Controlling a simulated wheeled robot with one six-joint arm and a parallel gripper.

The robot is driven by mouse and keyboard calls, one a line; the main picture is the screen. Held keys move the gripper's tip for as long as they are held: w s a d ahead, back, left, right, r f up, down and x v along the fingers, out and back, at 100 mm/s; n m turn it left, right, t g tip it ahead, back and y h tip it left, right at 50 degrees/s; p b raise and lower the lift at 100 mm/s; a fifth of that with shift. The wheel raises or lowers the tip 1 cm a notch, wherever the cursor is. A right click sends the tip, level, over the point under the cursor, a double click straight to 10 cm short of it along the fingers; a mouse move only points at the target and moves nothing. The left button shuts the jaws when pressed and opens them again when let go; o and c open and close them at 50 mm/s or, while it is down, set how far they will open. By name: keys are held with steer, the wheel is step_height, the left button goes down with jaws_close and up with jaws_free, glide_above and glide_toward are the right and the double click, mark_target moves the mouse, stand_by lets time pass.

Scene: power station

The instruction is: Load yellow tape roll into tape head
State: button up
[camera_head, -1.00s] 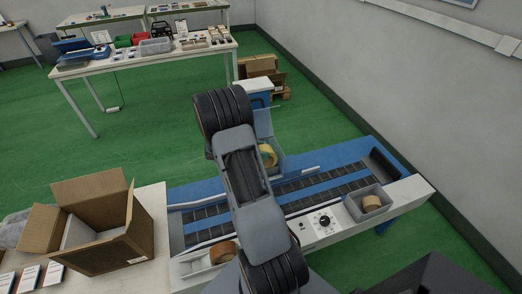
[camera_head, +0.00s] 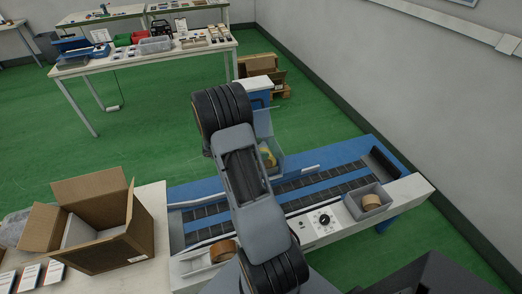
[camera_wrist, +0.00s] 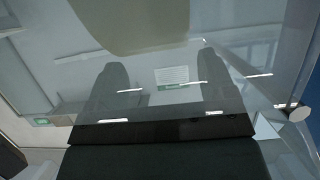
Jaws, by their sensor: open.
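The yellow tape roll (camera_head: 268,160) shows in the head view as a small patch beside my arm. It is in or against the upright grey-blue tape head (camera_head: 266,128) over the conveyor; whether it is seated cannot be told. My arm hides part of both, and my gripper is hidden there. In the wrist view my gripper (camera_wrist: 160,72) shows two dark, spread fingers, seen through or against a glassy grey surface. A blurred beige-olive shape fills the top centre; I cannot tell whether it is the roll.
The conveyor (camera_head: 318,186) has dark rollers and blue strips. Brown tape rolls lie in a left holder (camera_head: 222,251) and a grey right tray (camera_head: 371,200). An open cardboard box (camera_head: 105,225) stands on the left table. A white table with parts (camera_head: 150,58) is behind; green floor between is clear.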

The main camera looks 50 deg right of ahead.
steer(key=b+v, duration=0.2)
steer(key=v, duration=0.8)
steer(key=w+a+r+n+t, duration=0.4)
steer(key=w+r+n+t, duration=0.2)
steer(key=w+r+t, duration=0.6)
steer(key=a+r+n+t+y, duration=0.3)
steer(key=a+n+t+y, duration=0.35)
steer(key=a, duration=0.25)
steer(key=s+a+n+g+y, duration=0.2)
steer(key=s+a+n+y, duration=0.55)
steer(key=s+a, duration=0.3)
steer(key=s+f+n+g+h, duration=0.1)
steer(key=s+f+n+g, duration=0.1)
steer(key=s, duration=0.4)
steer(key=s+d+f+n+g+h, duration=0.1)
steer(key=s+f+g, duration=0.2)
steer(key=s, duration=0.3)
steer(key=shift+s+n+g, duration=0.35)
steer(key=shift+s+n, duration=0.05)
steer(key=shift+d, duration=0.1)
